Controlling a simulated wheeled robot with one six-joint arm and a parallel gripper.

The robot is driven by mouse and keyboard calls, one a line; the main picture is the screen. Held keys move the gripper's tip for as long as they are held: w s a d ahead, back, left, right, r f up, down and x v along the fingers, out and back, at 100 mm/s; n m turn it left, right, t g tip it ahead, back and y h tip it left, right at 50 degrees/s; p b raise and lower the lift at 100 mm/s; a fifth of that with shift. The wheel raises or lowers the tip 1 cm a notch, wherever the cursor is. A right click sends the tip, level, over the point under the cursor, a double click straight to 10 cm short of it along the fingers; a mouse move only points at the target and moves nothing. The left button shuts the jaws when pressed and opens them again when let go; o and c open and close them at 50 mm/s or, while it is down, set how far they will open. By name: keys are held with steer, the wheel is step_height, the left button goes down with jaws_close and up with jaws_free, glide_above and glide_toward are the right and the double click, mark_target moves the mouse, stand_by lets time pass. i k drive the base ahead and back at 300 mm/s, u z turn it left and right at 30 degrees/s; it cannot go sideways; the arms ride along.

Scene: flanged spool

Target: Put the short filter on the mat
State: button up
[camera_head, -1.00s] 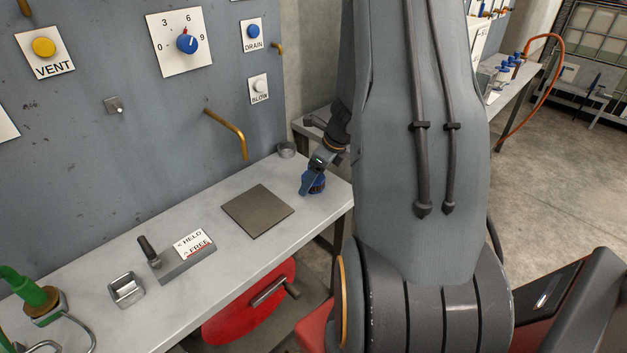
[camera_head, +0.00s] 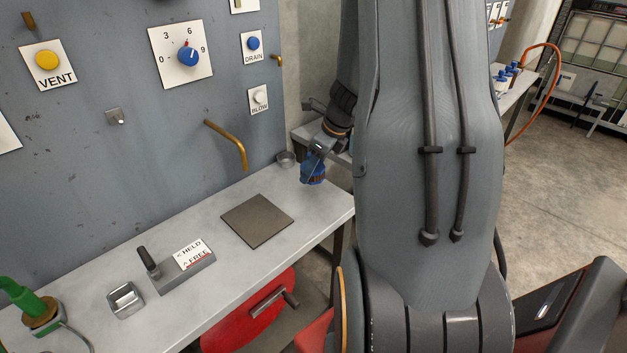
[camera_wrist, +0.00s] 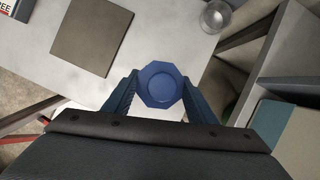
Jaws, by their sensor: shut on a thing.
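The short filter (camera_wrist: 160,84) shows a blue eight-sided top in the wrist view, and in the head view it is a small blue and dark piece (camera_head: 316,176) at the arm's end. My gripper (camera_wrist: 157,92) is shut on it, with one finger on each side. It seems to be held above the bench near its right end; the gap below is hard to judge. The mat (camera_head: 257,221) is a flat grey-brown square on the bench, to the left of my gripper. It also shows at the upper left of the wrist view (camera_wrist: 92,36). Nothing lies on it.
A small round metal cup (camera_head: 286,159) stands behind my gripper, also in the wrist view (camera_wrist: 215,16). A lever block with a HELD/FREE label (camera_head: 187,272) sits left of the mat. A brass pipe (camera_head: 229,143) juts from the panel above the bench.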

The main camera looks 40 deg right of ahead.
mark_target(253, 216)
steer(key=k, duration=1)
